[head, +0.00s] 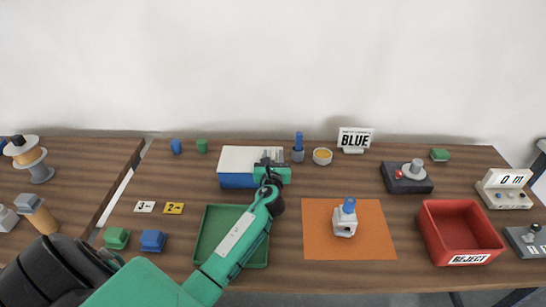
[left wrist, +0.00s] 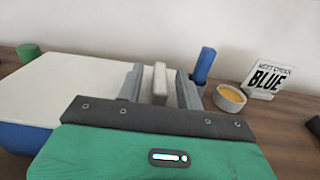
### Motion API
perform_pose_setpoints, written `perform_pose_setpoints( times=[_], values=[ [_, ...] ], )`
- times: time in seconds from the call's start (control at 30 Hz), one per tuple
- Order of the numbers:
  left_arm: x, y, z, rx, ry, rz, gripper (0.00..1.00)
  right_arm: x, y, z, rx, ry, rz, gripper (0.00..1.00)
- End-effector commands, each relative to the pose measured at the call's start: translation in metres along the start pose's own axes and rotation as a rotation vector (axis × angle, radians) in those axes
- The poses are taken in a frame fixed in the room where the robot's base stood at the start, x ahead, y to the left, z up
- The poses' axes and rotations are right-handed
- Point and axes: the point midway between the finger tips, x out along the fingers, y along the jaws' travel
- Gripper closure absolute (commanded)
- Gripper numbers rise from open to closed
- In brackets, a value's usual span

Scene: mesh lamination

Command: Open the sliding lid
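A blue box (head: 237,181) with a white sliding lid (head: 243,157) stands at the back middle of the table. The lid (left wrist: 75,78) fills the left of the left wrist view and covers the box top. My left gripper (head: 270,158) is over the right end of the lid. In the left wrist view its two grey fingers stand apart on either side of the pale upright lid handle (left wrist: 160,82), with a gap showing on each side. The gripper looks open around the handle, not closed on it. My right gripper is not in view.
A blue marker in a grey holder (head: 298,155) and a bowl with yellow contents (head: 322,156) stand just right of the box. A BLUE sign (head: 354,140) is farther right. A green tray (head: 208,242) lies in front, and an orange mat (head: 380,240) is front right.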

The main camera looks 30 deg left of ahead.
Motion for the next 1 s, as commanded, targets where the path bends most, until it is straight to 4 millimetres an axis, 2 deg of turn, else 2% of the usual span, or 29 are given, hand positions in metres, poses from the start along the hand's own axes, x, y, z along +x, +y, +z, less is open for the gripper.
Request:
perform_pose_setpoints(
  times=[0.1, 0.3, 0.53, 0.67, 0.87, 1.0],
  values=[
    [0.000, 0.000, 0.000, 0.000, 0.000, 0.000, 0.64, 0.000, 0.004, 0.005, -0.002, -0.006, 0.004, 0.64],
    [0.000, 0.000, 0.000, 0.000, 0.000, 0.000, 1.00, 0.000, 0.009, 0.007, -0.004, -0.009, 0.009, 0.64],
    [-0.001, 0.001, 0.000, 0.000, 0.001, 0.000, 1.00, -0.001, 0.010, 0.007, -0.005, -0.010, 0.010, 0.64],
    [-0.001, 0.011, 0.001, 0.002, 0.002, 0.001, 1.00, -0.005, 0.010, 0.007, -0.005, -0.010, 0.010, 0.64],
    [-0.001, 0.051, 0.003, 0.006, 0.002, 0.001, 1.00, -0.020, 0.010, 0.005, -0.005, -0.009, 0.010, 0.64],
    [-0.001, 0.090, 0.002, 0.008, 0.002, 0.001, 1.00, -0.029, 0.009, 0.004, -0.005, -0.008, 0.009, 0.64]
  ],
)
